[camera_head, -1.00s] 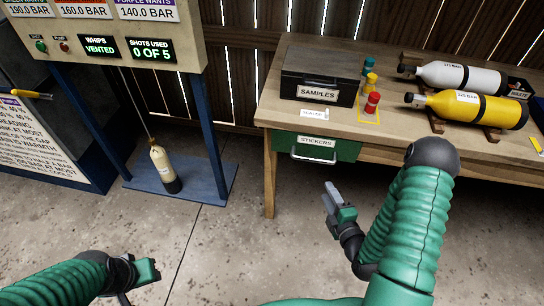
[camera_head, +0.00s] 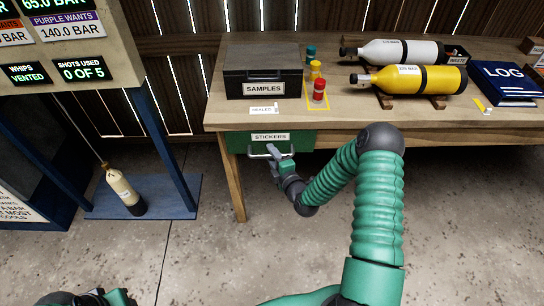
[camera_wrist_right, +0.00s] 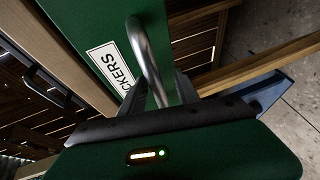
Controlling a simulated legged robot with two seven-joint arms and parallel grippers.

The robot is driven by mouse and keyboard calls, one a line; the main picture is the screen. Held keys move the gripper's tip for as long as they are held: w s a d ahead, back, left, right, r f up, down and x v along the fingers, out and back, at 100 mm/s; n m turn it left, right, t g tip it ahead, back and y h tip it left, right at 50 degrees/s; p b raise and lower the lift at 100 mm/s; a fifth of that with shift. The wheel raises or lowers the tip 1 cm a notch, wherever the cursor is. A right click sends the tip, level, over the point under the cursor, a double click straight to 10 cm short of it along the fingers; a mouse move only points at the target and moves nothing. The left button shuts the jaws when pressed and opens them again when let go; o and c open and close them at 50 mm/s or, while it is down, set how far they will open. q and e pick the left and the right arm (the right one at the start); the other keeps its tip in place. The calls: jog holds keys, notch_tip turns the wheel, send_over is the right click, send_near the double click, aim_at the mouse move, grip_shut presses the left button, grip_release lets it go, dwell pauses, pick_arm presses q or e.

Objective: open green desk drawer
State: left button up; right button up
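The green desk drawer (camera_head: 301,140), labelled STICKERS, sits shut under the left end of the wooden desk (camera_head: 390,120). Its metal handle (camera_head: 259,156) is partly covered by my right gripper (camera_head: 272,152), which is at the drawer front. In the right wrist view the handle (camera_wrist_right: 147,55) reaches in between the two fingers of my right gripper (camera_wrist_right: 158,95). The fingers stand apart on either side of the bar, and I see no clear grip on it. My left gripper (camera_head: 118,297) is at the bottom left edge, away from the desk, and mostly cut off.
On the desk stand a black SAMPLES box (camera_head: 262,68), small coloured bottles (camera_head: 319,90), a white cylinder (camera_head: 400,50), a yellow cylinder (camera_head: 420,79) and a blue LOG book (camera_head: 503,82). A blue-framed panel with a small cylinder (camera_head: 124,190) is left. The floor before the desk is clear.

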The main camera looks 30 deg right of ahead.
jog(key=shift+a+r, duration=0.1)
jog(key=shift+a, duration=0.2)
jog(key=c, duration=0.4)
grip_shut()
jog(key=shift+d, duration=0.1)
jog(key=shift+s+d, duration=0.15)
dwell(0.5)
